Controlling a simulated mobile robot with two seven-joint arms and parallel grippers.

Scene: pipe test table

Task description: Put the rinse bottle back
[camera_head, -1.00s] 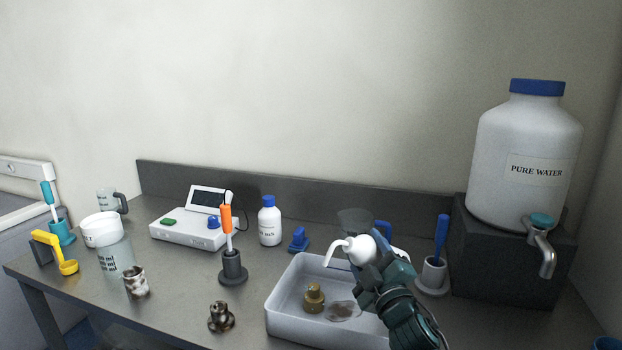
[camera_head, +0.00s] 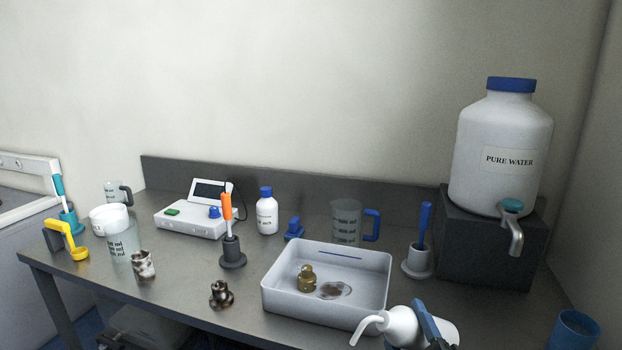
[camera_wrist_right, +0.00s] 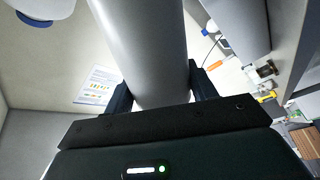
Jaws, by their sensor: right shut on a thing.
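The rinse bottle (camera_head: 398,326) is white with a bent white spout. It is at the bottom right of the head view, in front of the tray's right front corner. My right gripper (camera_head: 428,326) is shut on the bottle's body, and only part of the gripper shows at the lower frame edge. In the right wrist view the bottle's white body (camera_wrist_right: 145,50) stands between the two dark fingers of my right gripper (camera_wrist_right: 160,85). The bottle's lower end is cut off in the head view. My left gripper is in neither view.
A white tray (camera_head: 310,313) holds a brass fitting (camera_head: 306,278) and a brown puddle. A blue-handled brush in a holder (camera_head: 418,262), a measuring jug (camera_head: 347,222) and the pure water tank (camera_head: 500,150) stand behind. A blue cup (camera_head: 573,331) is at the lower right.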

